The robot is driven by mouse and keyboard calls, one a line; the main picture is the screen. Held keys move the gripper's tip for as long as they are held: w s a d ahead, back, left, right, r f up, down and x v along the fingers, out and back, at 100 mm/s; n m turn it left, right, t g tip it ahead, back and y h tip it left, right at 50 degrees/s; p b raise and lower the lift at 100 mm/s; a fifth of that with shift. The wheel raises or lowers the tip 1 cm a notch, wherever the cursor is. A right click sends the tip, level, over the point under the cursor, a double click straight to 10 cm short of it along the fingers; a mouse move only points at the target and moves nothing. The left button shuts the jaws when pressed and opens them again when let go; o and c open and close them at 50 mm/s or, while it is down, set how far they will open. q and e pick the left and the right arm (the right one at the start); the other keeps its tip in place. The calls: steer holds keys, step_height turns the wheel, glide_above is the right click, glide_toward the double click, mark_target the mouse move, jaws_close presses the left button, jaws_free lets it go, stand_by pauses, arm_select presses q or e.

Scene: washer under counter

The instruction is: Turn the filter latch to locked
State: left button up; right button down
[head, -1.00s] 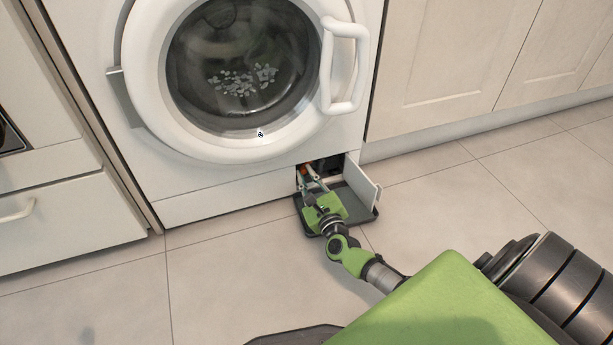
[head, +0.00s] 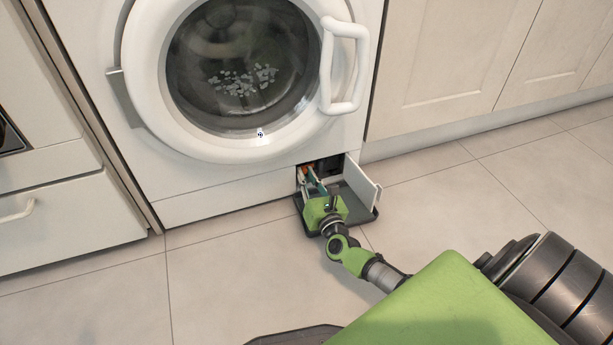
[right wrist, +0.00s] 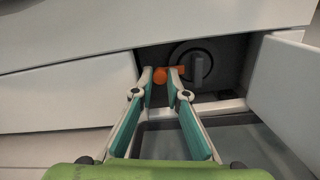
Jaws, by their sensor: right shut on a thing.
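The orange filter latch (right wrist: 160,74) shows in the right wrist view at the mouth of a low opening in the washer, between my right fingertips. It also shows small in the head view (head: 304,171). My right gripper (right wrist: 161,76) is shut on the latch; its fingertips cover part of it. In the head view the right gripper (head: 309,179) reaches into the opening from the front. A dark round filter cap (right wrist: 197,70) with an upright grip sits just right of the latch, deeper in. My left gripper is not in view.
The white flap (head: 362,184) stands open on the right of the opening. A dark shallow tray (head: 371,214) lies on the floor below my gripper. The washer door (head: 245,150) above is shut. The tiled floor to the left is clear.

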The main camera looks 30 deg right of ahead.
stand_by(0.4)
steer(key=c, duration=2)
jaws_free()
steer(key=shift+v, duration=4.05)
steer(key=shift+d, duration=0.15)
